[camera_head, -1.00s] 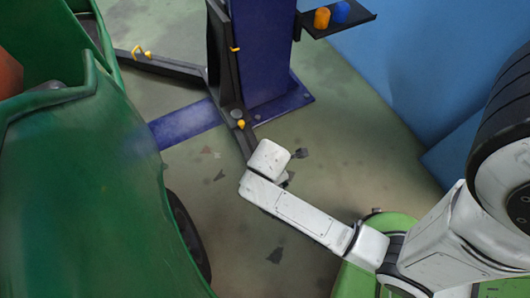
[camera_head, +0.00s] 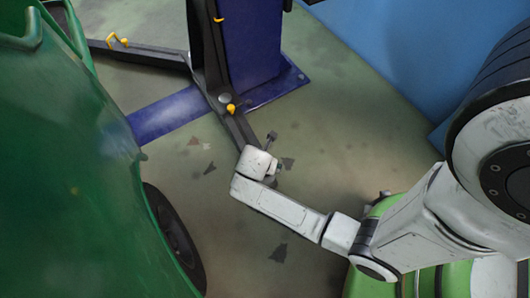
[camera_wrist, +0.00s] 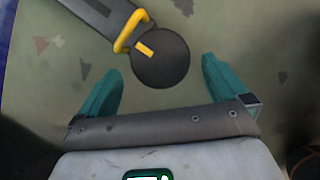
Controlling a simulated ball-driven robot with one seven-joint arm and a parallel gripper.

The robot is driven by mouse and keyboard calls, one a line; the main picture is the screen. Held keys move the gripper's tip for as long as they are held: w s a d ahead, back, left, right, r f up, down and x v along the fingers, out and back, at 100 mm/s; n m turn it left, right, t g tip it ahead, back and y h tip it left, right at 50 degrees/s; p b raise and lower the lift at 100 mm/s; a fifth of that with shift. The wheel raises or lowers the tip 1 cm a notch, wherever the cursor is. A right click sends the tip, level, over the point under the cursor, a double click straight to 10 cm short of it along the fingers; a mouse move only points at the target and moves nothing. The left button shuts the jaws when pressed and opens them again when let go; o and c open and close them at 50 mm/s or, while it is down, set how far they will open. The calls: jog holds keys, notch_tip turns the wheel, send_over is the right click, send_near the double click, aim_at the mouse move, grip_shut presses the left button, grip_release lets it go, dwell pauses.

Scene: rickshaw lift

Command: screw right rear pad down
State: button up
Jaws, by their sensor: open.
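In the wrist view, a dark round pad (camera_wrist: 165,62) with a short yellow mark sits at the end of a dark lift arm (camera_wrist: 93,12). A yellow handle (camera_wrist: 130,32) stands beside the pad. My gripper (camera_wrist: 161,68) is open, with its two teal fingers on either side of the pad's near part. The fingers look clear of the pad, and I cannot tell the height gap. In the head view, the lift arm (camera_head: 240,129) runs from the blue post's base toward my wrist, which hides the pad.
The blue lift post (camera_head: 250,50) stands at the top. Another lift arm (camera_head: 145,59) with a yellow handle (camera_head: 117,41) extends left. The green rickshaw (camera_head: 70,170) and its black wheel (camera_head: 175,238) stand at left. Floor (camera_head: 330,165) right of the post is clear.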

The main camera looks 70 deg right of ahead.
jog(key=b+x, duration=0.2)
jog(key=x, duration=0.3)
jog(key=shift+c, duration=0.5)
jog(key=c, duration=0.8)
jog(key=shift+o, duration=0.2)
jog(key=shift+r, duration=0.1)
jog(key=shift+m, duration=0.3)
